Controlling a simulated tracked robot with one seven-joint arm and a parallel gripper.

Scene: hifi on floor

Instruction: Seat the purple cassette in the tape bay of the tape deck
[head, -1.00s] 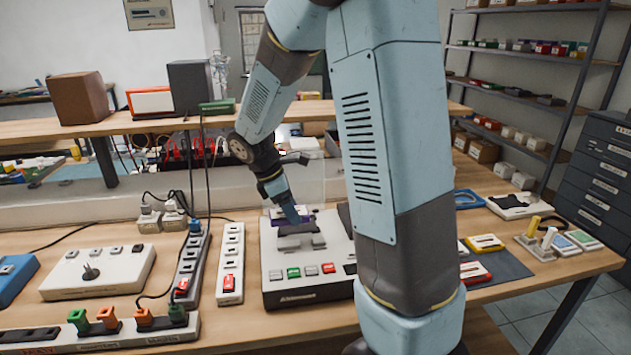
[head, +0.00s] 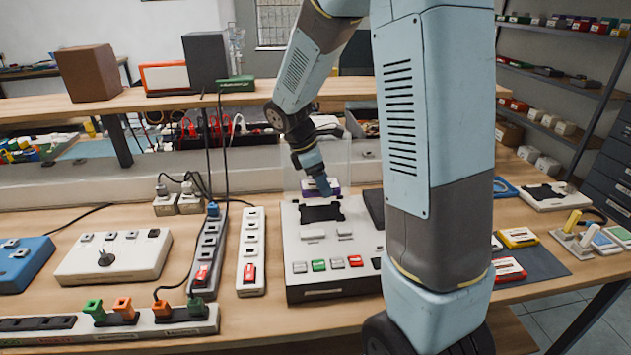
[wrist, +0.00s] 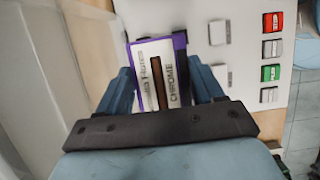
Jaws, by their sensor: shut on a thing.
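The tape deck (head: 310,262) is a pale box on the bench with a row of coloured buttons on its front. Its dark tape bay (head: 321,211) shows empty on the top, with a clear lid (head: 326,160) standing up behind it. My gripper (head: 318,187) is above the back of the deck, in front of the clear lid. It is shut on the purple cassette (head: 334,188), which is a little behind the bay. In the wrist view the cassette (wrist: 178,42) sits between the blue fingers, its white label reading "CHROME". The cassette looks raised off the deck.
At right, yellow (head: 518,237) and red (head: 508,270) cassettes lie on a dark mat (head: 545,268). My arm hides the deck's right side.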

